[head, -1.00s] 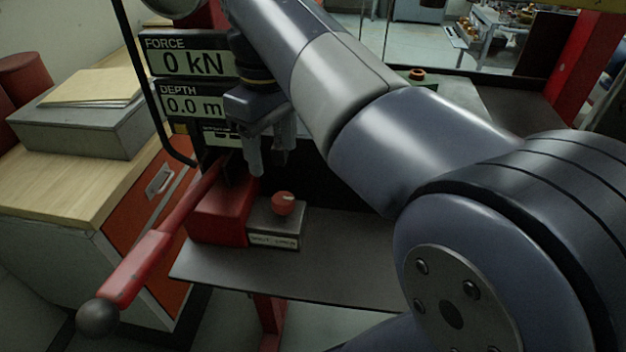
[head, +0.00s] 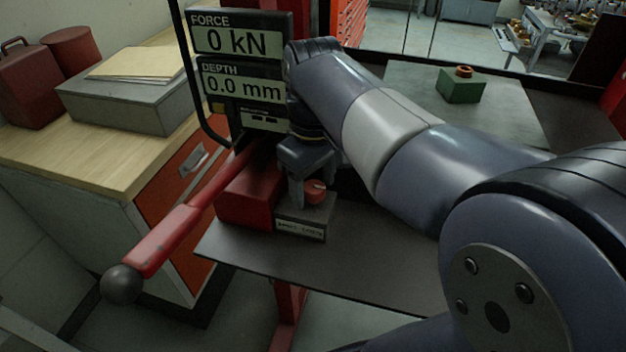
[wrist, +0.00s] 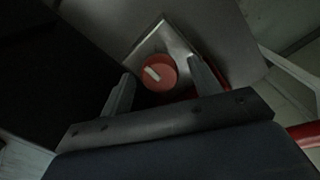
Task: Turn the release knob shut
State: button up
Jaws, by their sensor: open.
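The release knob (head: 315,191) is a small red-orange disc with a pale pointer bar, on top of a grey block with a label plate (head: 300,231). In the wrist view the knob (wrist: 158,73) lies between and just beyond my two fingers, its pale bar slanting. My gripper (wrist: 162,90) is open, with a finger on each side of the knob; I cannot tell whether either touches it. In the head view my gripper (head: 302,190) points down at the knob and partly hides it.
A red block (head: 248,200) and a long red lever (head: 185,225) with a dark ball end stand left of the knob. The display (head: 240,65) reads 0 kN and 0.0 mm. The grey shelf (head: 330,262) in front is clear.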

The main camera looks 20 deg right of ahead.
jog(key=shift+c, duration=0.5)
jog(key=c, duration=0.9)
jog(key=shift+m, duration=0.3)
jog(key=m+p, duration=0.2)
jog(key=m, duration=0.1)
jog(key=shift+r+m, duration=0.15)
jog(key=shift+m, duration=0.15)
jog(key=m+p, duration=0.2)
jog(key=m, duration=0.2)
jog(key=shift+m, duration=0.3)
jog(key=m+p, duration=0.1)
jog(key=m, duration=0.3)
jog(key=shift+m+p, duration=0.3)
jog(key=shift+p, duration=0.1)
jog(key=shift+m+p, duration=0.55)
jog(key=shift+m, duration=1.65)
